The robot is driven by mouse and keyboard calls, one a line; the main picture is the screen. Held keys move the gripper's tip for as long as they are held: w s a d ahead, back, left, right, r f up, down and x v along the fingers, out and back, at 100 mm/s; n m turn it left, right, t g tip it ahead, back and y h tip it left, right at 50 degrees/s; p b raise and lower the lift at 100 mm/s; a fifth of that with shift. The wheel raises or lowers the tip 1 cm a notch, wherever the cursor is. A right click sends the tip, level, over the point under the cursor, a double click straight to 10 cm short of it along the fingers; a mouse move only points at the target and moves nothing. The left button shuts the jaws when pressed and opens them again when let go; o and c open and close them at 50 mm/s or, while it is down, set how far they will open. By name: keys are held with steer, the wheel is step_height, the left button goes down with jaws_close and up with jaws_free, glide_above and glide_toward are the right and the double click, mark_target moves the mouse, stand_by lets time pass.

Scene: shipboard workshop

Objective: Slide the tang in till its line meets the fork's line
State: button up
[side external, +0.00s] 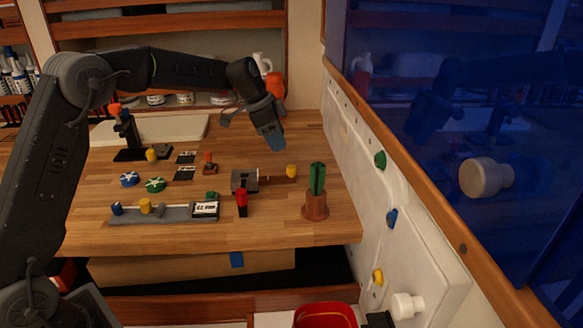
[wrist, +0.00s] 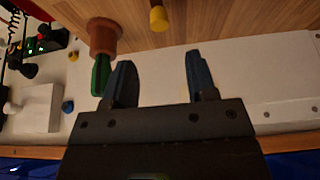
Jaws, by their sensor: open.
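A grey metal block (side external: 244,181) sits on the wooden bench, with a short rod running right from it to a yellow knob (side external: 291,171). These look like the fork and tang, but I cannot tell for sure, and no line on either can be made out. The yellow end also shows at the top of the wrist view (wrist: 158,19). My gripper (side external: 272,143) is above the bench, behind the block and knob in the side view. In the wrist view my gripper (wrist: 158,62) has its two blue-tipped fingers apart, with nothing between them.
A red-topped piece (side external: 241,198) stands before the block. A grey rail (side external: 172,215) lies front left. A white wall panel (side external: 398,225) borders the right.

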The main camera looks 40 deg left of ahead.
mark_target(291, 167)
steer(key=x, duration=0.9)
steer(key=shift+w+d+f, duration=0.1)
steer(key=shift+d+f, duration=0.05)
steer(key=shift+f, duration=0.25)
jaws_close()
